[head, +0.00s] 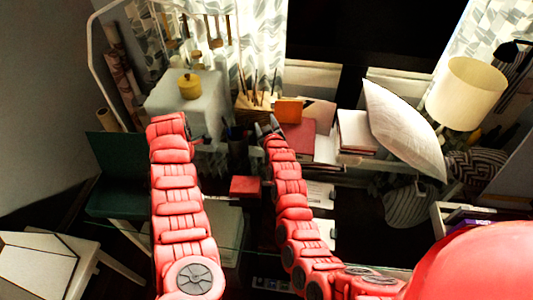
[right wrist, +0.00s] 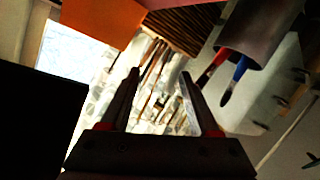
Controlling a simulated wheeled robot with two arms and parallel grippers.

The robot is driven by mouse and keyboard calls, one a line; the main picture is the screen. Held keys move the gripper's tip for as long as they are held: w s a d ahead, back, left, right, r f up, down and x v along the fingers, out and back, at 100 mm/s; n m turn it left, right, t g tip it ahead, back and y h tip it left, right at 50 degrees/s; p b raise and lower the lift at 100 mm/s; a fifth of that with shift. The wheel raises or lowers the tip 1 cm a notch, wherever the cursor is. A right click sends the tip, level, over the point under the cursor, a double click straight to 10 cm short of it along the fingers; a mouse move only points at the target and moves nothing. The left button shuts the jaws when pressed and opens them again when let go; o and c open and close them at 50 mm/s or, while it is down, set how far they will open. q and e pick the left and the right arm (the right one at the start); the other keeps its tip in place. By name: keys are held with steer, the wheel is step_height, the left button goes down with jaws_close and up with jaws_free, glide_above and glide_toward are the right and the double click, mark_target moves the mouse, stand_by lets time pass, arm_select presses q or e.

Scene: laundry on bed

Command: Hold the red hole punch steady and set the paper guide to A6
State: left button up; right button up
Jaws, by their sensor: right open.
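A small red block-like thing (head: 245,186) lies on the desk between my two arms in the head view. It may be the red hole punch, but it is too small to tell, and no paper guide or size marks can be read. My right gripper (head: 268,129) is open and empty, beyond and above the red thing. Its two fingers also show in the right wrist view (right wrist: 159,80), with nothing between them. My left gripper (head: 192,132) is mostly hidden behind the end of its red arm, left of the red thing, so its jaws cannot be judged.
A dark pen cup (head: 237,150) stands between the arms; it shows with red and blue tips in the right wrist view (right wrist: 262,28). An orange box (head: 289,111), a pink-red folder (head: 298,138), white books (head: 356,133) and a pillow (head: 403,130) lie behind and right.

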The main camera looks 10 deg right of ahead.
steer(key=a+f+n+g+y, duration=0.1)
steer(key=a+f+n+g, duration=0.1)
steer(key=a+n+g, duration=0.1)
steer(key=n+g+h, duration=0.1)
steer(key=n+g, duration=0.7)
steer(key=g, duration=0.4)
glide_toward(267, 184)
step_height(267, 184, down, 8)
steer(key=shift+s+a+f, duration=0.1)
steer(key=shift+f, duration=0.95)
jaws_close()
